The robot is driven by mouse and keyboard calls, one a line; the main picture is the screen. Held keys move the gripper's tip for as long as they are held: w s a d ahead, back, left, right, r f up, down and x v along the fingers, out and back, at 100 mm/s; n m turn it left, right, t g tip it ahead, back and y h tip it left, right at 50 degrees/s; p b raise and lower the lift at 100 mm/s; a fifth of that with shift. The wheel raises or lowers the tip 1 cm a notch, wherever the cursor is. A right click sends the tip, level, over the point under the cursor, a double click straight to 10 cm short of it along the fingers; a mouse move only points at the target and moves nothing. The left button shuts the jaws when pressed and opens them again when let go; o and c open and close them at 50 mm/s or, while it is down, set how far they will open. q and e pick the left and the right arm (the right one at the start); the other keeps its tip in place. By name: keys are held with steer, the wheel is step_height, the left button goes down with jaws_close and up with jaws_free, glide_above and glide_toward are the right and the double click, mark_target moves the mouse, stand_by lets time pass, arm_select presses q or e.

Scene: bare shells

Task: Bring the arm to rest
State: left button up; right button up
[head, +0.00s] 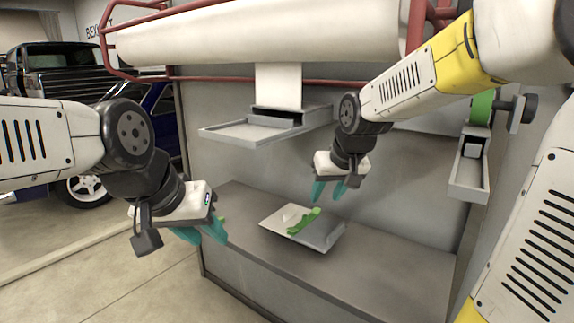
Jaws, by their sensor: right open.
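My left gripper (207,235) hangs at the left, in front of the grey shelf's left edge. Its teal fingers look spread, with nothing visible between them. My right gripper (329,191) is open and empty, fingers pointing down. It appears above and behind a light grey tray (325,237) that sits on the shelf. A green object (304,221) and a small white piece (291,213) lie on the tray. A small green bit (221,218) shows beside my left gripper's finger, mostly hidden by it.
The grey shelf (390,270) is bare to the right of the tray. A grey ledge (245,131) juts out above it, and a narrow holder (469,180) hangs at the right. A red rail (230,79) runs across the top. Vehicles (60,75) stand behind left.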

steer(key=s+d+m, duration=0.1)
steer(key=s+d, duration=0.1)
steer(key=s, duration=0.7)
steer(key=s+d+r, duration=0.1)
steer(key=s+d, duration=0.1)
steer(key=s, duration=0.7)
steer(key=shift+s+d+r+m, duration=0.15)
steer(key=shift+s+d+m, duration=0.15)
steer(key=shift+s+m, duration=0.1)
